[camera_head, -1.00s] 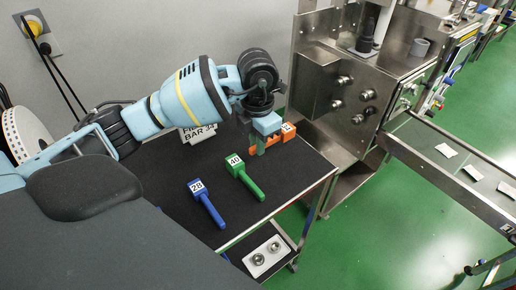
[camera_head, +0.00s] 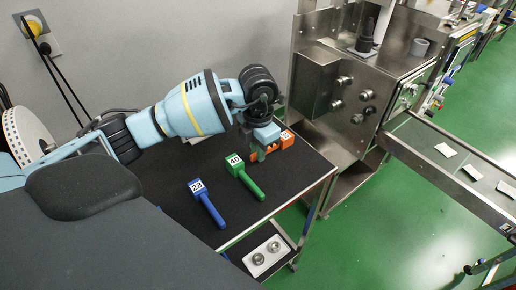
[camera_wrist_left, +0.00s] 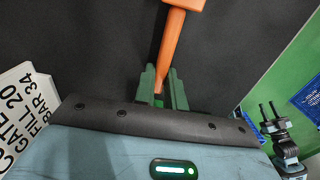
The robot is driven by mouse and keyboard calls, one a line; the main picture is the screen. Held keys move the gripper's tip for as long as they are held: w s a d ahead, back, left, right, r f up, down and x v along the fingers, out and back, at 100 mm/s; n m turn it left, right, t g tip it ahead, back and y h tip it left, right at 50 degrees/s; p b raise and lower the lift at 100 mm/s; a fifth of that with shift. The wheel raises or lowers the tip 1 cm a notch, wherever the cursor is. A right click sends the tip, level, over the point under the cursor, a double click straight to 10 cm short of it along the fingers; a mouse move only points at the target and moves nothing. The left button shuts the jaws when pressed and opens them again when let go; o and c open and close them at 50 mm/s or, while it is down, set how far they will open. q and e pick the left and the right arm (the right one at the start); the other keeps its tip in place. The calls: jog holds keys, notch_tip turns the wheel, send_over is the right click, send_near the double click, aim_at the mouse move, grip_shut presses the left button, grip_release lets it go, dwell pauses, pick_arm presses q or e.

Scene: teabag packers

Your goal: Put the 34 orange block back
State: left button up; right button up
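The orange block (camera_head: 287,139) has a square head with a white number label, too small to read surely, and a handle. It is at the far right of the dark table top. My left gripper (camera_head: 260,153) is at its handle. In the left wrist view the orange handle (camera_wrist_left: 172,38) runs down between the two green fingers (camera_wrist_left: 163,88), which look closed on it. Whether the block touches the table is unclear. In the left wrist view, what looks like my right gripper (camera_wrist_left: 268,110) shows at the right edge, its two dark fingers apart and empty.
A green block marked 40 (camera_head: 246,180) and a blue block marked 28 (camera_head: 208,205) lie close by on the table. A white lettered sign (camera_wrist_left: 27,110) stands at left in the wrist view. A steel machine (camera_head: 345,95) stands beyond the table's right edge.

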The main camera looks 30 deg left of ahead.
pick_arm(q)
jog(key=o, duration=0.5)
jog(key=shift+c, duration=0.2)
notch_tip(320, 180, up, 12)
jog(key=shift+r, duration=0.15)
dwell(0.6)
